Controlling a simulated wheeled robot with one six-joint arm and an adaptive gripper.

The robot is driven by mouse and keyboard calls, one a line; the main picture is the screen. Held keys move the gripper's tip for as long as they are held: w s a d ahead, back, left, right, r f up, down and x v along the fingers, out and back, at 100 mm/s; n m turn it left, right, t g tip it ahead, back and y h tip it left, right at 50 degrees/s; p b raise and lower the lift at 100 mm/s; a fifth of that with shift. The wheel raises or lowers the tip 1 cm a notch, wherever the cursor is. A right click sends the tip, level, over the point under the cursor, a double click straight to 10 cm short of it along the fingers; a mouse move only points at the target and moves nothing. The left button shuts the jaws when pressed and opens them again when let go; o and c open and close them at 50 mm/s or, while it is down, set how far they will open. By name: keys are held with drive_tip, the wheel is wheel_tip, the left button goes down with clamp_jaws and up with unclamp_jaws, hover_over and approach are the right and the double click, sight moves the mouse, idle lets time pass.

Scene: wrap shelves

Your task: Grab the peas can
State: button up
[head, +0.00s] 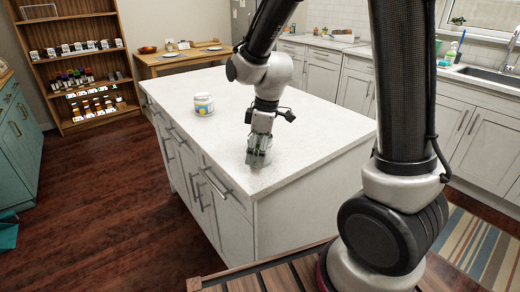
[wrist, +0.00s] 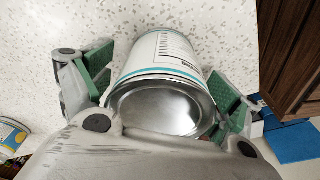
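A can with a white label, teal edge bands and a bare metal end (wrist: 160,105) is between my gripper's fingers in the wrist view. Its label shows small dark print, and I cannot read whether it is peas. My gripper (wrist: 165,85) has green pads on both sides of the can. A strip of counter shows between the left pad and the can; the right pad is very close, and contact is unclear. In the head view my gripper (head: 259,158) points down at the white island counter (head: 310,125), and its fingers largely hide the can.
Another white can with teal and yellow markings (head: 204,104) stands on the island, left of and beyond my gripper. A wooden shelf (head: 75,65) with several jars and boxes is at the back left. The island top is otherwise clear.

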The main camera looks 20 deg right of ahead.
drive_tip(key=c, duration=0.9)
